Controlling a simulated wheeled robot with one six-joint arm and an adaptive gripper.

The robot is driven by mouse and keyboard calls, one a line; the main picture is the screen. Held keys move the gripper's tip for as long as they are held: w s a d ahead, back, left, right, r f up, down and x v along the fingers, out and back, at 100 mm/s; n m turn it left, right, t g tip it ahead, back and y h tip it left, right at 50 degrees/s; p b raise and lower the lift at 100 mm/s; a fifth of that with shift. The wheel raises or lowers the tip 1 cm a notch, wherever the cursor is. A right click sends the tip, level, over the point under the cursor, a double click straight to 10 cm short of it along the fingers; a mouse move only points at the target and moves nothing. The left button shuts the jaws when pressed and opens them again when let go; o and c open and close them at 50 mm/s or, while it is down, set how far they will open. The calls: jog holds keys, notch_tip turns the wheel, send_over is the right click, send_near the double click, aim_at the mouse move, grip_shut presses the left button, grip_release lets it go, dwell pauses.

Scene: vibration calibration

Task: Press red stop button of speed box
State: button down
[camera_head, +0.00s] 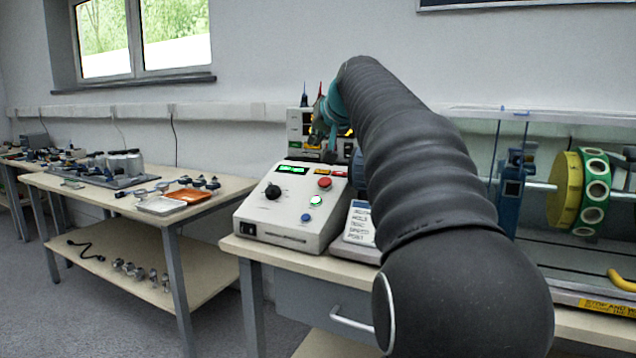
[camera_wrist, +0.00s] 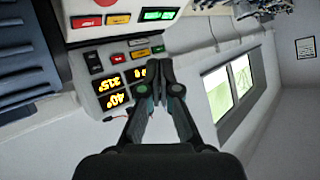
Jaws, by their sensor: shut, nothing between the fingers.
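The speed box (camera_head: 285,205) is a pale sloped box on the bench, with a black knob, a green display and several buttons. Its round red stop button (camera_head: 324,183) is near the upper right of its face. In the wrist view the red button (camera_wrist: 105,2) is cut off by the top edge. My gripper (camera_wrist: 159,66) is shut and empty, in front of a second instrument with yellow digits (camera_wrist: 118,88). In the head view my gripper is above and behind the speed box, apart from the red button, and partly hidden by my arm.
A sign (camera_head: 360,224) stands right of the speed box. A rig with a green and yellow wheel (camera_head: 580,190) is at the right, behind a clear guard. A side table (camera_head: 110,195) with small parts is at the left. My arm hides the bench middle.

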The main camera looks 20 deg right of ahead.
jog(key=shift+f, duration=0.1)
jog(key=b, duration=0.5)
send_over(325, 184)
jog(key=s+a, duration=0.1)
notch_tip(325, 184, down, 6)
jog(key=shift+a+f, duration=0.15)
jog(key=shift+w+d+f+b, duration=0.3)
jog(key=shift+d+f, duration=0.05)
jog(key=shift+f, duration=0.35)
dwell(0.6)
jog(key=shift+w+d+f, duration=0.1)
jog(key=shift+d+f, duration=0.05)
jog(key=shift+f, duration=0.25)
jog(key=shift+w+d+f+b, duration=0.1)
jog(key=shift+d+f+b, duration=0.05)
jog(key=shift+f+b, duration=0.25)
dwell(0.7)
dwell(0.3)
jog(key=shift+s+a+r+p, duration=0.2)
jog(key=shift+a+r+p, duration=0.1)
jog(key=shift+r+p, duration=0.35)
jog(key=shift+r, duration=0.2)
